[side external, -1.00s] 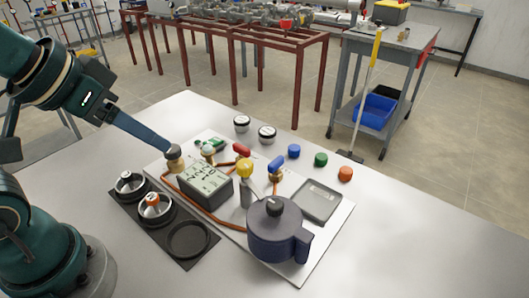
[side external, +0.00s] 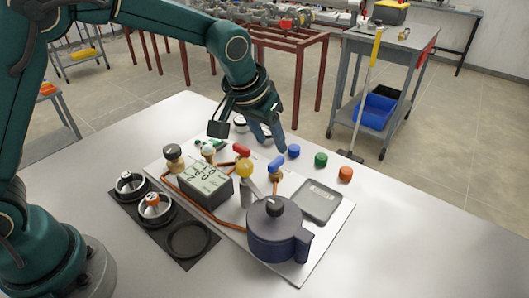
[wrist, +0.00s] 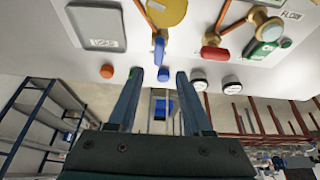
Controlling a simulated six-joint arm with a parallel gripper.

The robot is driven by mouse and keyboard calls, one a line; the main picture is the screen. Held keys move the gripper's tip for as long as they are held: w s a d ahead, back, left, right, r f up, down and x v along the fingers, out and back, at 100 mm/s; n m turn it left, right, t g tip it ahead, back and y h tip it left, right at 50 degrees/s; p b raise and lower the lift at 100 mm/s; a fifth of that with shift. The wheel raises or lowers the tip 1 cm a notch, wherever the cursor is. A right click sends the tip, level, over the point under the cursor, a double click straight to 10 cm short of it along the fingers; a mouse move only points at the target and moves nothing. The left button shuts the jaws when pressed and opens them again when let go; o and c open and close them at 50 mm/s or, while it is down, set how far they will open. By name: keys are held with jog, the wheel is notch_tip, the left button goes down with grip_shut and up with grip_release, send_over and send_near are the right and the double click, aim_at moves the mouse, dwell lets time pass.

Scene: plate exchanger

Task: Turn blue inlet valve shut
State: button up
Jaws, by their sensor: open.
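The blue inlet valve has a blue lever handle (side external: 276,165) on a brass body, at the right rear of the white board. In the wrist view the blue handle (wrist: 159,48) points toward my fingertips, a little beyond them. My gripper (side external: 268,138) is open and empty, above and behind the valve in the side view. In the wrist view the open fingers of my gripper (wrist: 158,72) stand on either side of the handle's line, apart from it. A loose blue cap (wrist: 163,74) shows between the fingers.
A red-handled valve (side external: 241,149), a yellow knob (side external: 244,168) and a display box (side external: 206,183) stand left of the blue valve. A dark blue pot (side external: 278,232) and a grey scale (side external: 315,201) lie in front. Green (side external: 321,159) and orange (side external: 345,174) caps sit right.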

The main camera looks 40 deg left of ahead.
aim_at(276, 160)
jog(key=shift+d+f, duration=0.15)
jog(key=shift+f, duration=0.8)
jog(key=shift+x, duration=2.05)
grip_shut()
